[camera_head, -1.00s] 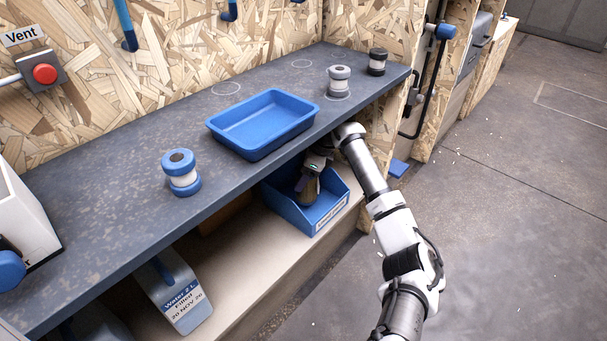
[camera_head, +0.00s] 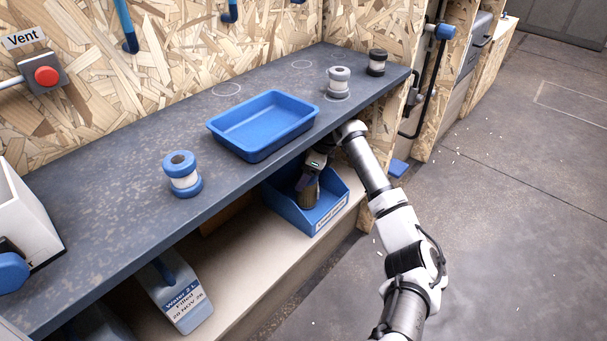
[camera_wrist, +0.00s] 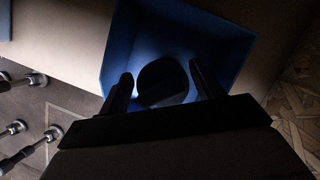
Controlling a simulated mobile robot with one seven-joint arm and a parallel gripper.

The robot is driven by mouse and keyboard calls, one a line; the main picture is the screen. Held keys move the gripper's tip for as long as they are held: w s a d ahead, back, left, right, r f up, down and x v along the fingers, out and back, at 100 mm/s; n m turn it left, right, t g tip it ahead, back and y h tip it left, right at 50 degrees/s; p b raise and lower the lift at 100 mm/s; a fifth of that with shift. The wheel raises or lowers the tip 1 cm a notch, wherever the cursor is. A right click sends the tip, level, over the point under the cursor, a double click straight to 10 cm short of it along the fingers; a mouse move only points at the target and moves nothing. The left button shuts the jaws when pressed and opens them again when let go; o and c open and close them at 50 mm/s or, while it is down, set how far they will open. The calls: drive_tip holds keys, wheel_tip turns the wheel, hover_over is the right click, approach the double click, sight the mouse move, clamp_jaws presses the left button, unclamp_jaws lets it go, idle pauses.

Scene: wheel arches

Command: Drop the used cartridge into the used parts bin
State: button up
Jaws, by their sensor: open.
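The used parts bin (camera_head: 331,217) is a blue open-fronted bin with a white label, on the shelf under the worktop. My gripper (camera_head: 311,174) reaches under the worktop edge and points down into the bin. The used cartridge (camera_head: 309,193) shows as a brownish cylinder inside the bin, below my gripper. In the wrist view, the cartridge (camera_wrist: 163,84) is a dark round end within the blue bin (camera_wrist: 225,45). The fingers of my gripper (camera_wrist: 162,72) are apart on either side of it. Whether the cartridge rests on the bin floor is hard to see.
A blue tray (camera_head: 221,140) stands empty on the worktop (camera_head: 120,215), above the bin. A blue-and-white cartridge (camera_head: 182,181), a grey one (camera_head: 338,88) and a black one (camera_head: 377,66) stand there too. A water container (camera_head: 176,290) is on the shelf at left.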

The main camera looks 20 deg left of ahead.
drive_tip(key=w+d+p, duration=0.1)
drive_tip(key=w+d, duration=0.1)
drive_tip(key=d, duration=1)
drive_tip(key=shift+w+r+p, duration=0.2)
drive_tip(key=shift+w+p, duration=0.1)
drive_tip(key=shift+p, duration=0.05)
